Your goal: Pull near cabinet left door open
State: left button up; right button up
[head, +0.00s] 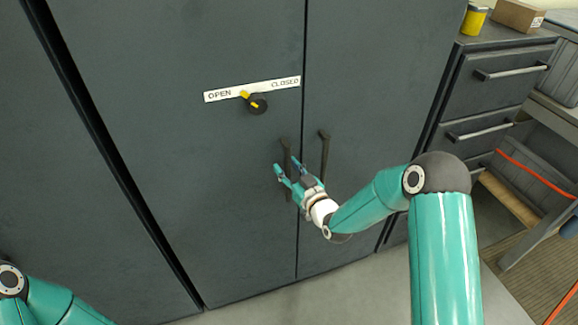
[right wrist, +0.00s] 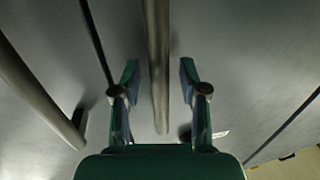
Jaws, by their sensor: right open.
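The near cabinet's left door (head: 190,160) is dark grey and stands shut against the right door (head: 375,90). The left door's handle (head: 286,150) is a dark upright bar near the seam, partly hidden by my right gripper. My right gripper (head: 285,168) is open at this handle. In the right wrist view, the handle bar (right wrist: 159,60) runs between the two open fingers (right wrist: 160,75), with gaps on both sides. A black knob with a yellow pointer (head: 256,103) sits under an OPEN/CLOSED label (head: 225,94); the pointer leans towards OPEN. My left gripper is out of view.
The right door's handle (head: 324,155) is close beside my right gripper; a second bar (right wrist: 40,95) shows at left in the right wrist view. A drawer unit (head: 485,85) with a yellow container (head: 475,20) and cardboard box (head: 518,16) stands right. Floor (head: 300,300) before the doors looks clear.

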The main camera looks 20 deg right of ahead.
grip_shut()
jog(key=shift+d, duration=0.1)
dwell(0.3)
